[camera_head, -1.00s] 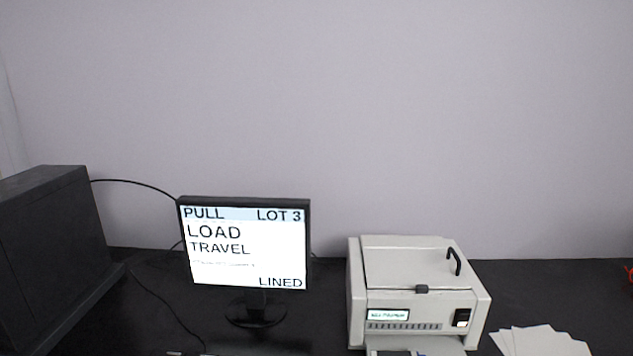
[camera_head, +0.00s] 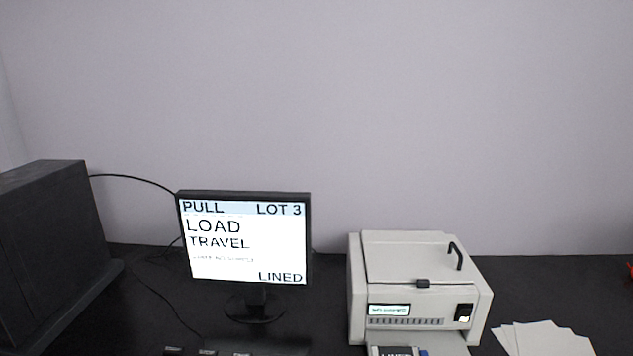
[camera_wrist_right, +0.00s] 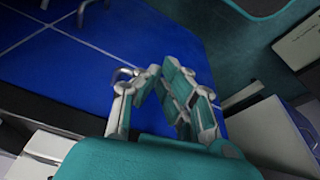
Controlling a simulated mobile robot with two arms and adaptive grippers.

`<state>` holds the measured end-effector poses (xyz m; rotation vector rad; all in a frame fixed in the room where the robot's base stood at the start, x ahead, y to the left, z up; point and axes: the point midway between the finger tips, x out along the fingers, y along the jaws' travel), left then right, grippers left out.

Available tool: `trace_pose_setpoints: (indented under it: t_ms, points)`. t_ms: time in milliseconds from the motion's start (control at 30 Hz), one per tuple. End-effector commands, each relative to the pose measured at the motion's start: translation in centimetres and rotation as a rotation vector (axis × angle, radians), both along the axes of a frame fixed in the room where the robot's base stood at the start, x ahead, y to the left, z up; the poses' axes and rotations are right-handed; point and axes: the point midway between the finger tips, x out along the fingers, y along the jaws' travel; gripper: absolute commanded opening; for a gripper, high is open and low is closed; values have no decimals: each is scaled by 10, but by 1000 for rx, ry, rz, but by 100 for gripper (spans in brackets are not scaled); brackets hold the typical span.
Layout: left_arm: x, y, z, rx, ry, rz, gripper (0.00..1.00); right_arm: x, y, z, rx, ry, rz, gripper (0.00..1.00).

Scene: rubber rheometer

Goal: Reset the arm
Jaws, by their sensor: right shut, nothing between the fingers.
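My right gripper (camera_wrist_right: 155,75) shows in the right wrist view, its teal-and-grey fingers drawn together at the tips with nothing between them. Neither gripper shows in the head view. My left gripper is out of view.
In the head view a monitor (camera_head: 245,240) reading "PULL LOT 3 LOAD TRAVEL LINED" stands on the black bench (camera_head: 140,290). A white printer-like machine (camera_head: 420,290) is to its right, beside loose white sheets (camera_head: 542,338). A dark cabinet (camera_head: 45,250) stands at left.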

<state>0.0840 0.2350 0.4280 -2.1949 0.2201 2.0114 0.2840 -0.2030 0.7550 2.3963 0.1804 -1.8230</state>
Motion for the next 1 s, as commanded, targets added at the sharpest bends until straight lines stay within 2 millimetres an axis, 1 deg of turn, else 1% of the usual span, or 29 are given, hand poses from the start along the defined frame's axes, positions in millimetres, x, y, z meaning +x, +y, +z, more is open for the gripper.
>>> trace_pose_setpoints:
  t_ms: [33,67,167,200,267,300,367,400,467,500,567,600,700,800,900,1000]
  points:
    - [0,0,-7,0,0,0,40,-1,0,-27,-2,13,2,0]
    - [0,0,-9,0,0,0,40,-1,1,-40,-2,19,2,0]
    - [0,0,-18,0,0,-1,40,-5,1,-92,-3,35,6,0]
    - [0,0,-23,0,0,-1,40,-9,0,-118,-4,46,8,0]
    - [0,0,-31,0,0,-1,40,-18,-1,-161,-6,61,11,0]
    - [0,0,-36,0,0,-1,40,-27,-2,-190,-7,73,13,0]
    - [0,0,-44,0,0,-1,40,-42,-4,-232,-9,89,16,0]
    - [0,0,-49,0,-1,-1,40,-55,-6,-259,-11,100,19,0]
    - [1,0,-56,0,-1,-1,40,-76,-9,-296,-12,115,23,0]
    - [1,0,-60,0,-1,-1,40,-92,-12,-318,-14,126,25,0]
    - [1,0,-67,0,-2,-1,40,-115,-16,-346,-16,139,28,0]
    - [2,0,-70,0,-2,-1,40,-130,-19,-361,-17,148,30,0]
    - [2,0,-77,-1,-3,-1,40,-163,-25,-388,-20,163,35,0]
    - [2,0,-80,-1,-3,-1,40,-184,-29,-403,-22,172,38,0]
    - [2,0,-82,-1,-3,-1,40,-196,-32,-408,-23,176,40,0]
    - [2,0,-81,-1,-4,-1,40,-198,-32,-408,-22,176,40,0]
